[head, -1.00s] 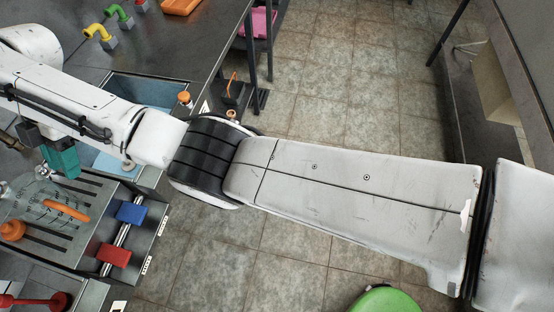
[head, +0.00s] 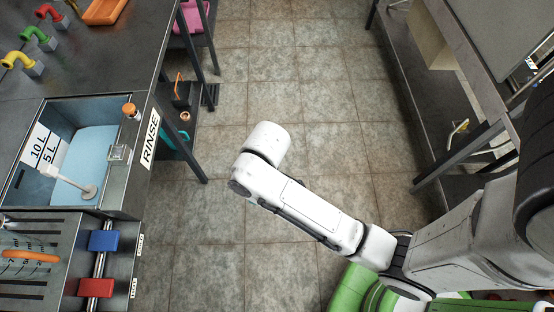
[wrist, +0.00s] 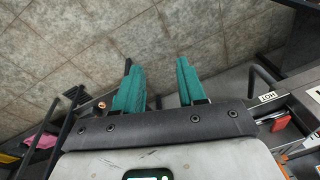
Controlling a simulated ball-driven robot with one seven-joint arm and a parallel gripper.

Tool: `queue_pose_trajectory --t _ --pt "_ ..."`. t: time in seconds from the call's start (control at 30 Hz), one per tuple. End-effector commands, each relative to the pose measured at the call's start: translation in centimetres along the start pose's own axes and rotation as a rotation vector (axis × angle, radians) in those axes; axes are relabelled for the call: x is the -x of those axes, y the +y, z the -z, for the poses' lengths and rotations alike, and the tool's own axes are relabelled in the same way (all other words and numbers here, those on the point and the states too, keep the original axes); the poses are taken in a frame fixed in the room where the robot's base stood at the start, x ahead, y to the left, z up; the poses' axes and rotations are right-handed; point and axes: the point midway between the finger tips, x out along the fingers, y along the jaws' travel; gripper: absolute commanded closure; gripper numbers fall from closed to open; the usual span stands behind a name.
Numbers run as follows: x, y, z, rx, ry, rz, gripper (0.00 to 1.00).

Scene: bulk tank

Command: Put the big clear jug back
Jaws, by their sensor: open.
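What looks like the big clear jug, see-through with measuring marks and an orange handle (head: 30,256), stands on the slotted rack at the lower left of the head view. The left edge cuts it off, and its outline is hard to make out. My gripper (wrist: 158,88) shows in the wrist view with two teal fingers apart and nothing between them. It is over the floor, away from the jug. In the head view I cannot make out the fingers.
The rinse basin (head: 90,150) is at the left, with a blue block (head: 104,240) and a red block (head: 96,288) on a rail below it. Colored taps (head: 38,38) stand behind. Tiled floor (head: 225,230) lies open between the left counter and the right bench (head: 470,80).

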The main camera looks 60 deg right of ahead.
Motion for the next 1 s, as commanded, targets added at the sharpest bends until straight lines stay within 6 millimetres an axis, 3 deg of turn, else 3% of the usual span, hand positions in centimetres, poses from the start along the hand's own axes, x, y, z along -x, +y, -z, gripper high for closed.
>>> queue_pose_trajectory --t 0.03,0.1,0.2,0.3,1.0 --pt "0.7 0.6 -3.0 -0.082 -0.01 -0.03 0.6" --pt "1.8 1.4 -5.9 -0.18 -0.016 -0.071 0.6" --pt "3.1 2.1 -9.0 -0.284 -0.02 -0.117 0.6" --pt "4.0 2.4 -10.7 -0.344 -0.021 -0.144 0.6" --pt "3.8 2.6 -11.4 -0.368 -0.021 -0.154 0.6"
